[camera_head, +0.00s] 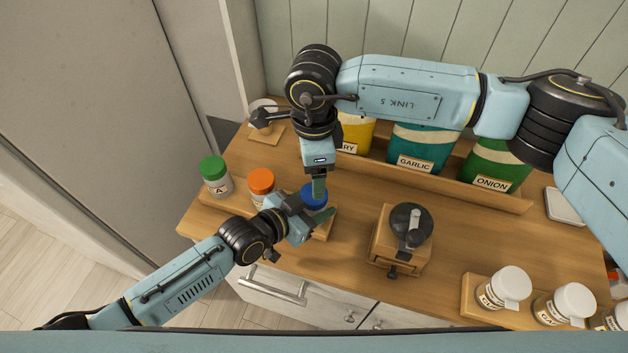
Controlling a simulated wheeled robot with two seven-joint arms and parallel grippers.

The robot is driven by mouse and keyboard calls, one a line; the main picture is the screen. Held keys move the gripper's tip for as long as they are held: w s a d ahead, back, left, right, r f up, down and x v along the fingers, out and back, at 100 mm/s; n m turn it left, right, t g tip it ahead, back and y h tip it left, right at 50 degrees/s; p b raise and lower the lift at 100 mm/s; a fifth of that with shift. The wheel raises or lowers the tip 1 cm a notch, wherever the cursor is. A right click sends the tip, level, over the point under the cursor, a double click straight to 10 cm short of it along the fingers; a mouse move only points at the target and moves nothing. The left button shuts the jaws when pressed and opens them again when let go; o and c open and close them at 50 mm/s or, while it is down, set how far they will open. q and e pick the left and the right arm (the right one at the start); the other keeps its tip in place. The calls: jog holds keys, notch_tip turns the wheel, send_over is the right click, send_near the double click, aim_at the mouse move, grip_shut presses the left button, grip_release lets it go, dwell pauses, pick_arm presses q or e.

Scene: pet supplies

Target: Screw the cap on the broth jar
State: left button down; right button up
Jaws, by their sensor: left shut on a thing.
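A blue cap (309,199) sits at the right end of the row of capped jars on the left side of the counter. The jar under it is mostly hidden by my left gripper, and I cannot read its label. My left gripper (312,222) comes in low from the front left and is shut on this jar, just below the cap. My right gripper (319,188) points down from above, with a finger at the blue cap. Whether its fingers are closed on the cap is hidden.
A green-capped jar (215,176) and an orange-capped jar (261,184) stand left of my grippers. A wooden grinder (401,243) stands to the right. Garlic (416,147) and onion (494,165) containers line the back. White-capped jars (503,287) stand front right.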

notch_tip(320, 180, up, 4)
dwell(0.4)
pick_arm(q)
jog(key=shift+c, duration=2.4)
grip_release()
jog(key=v, duration=1.3)
jog(key=shift+r, duration=0.2)
jog(key=shift+a, duration=0.1)
jog(key=shift+s, duration=0.1)
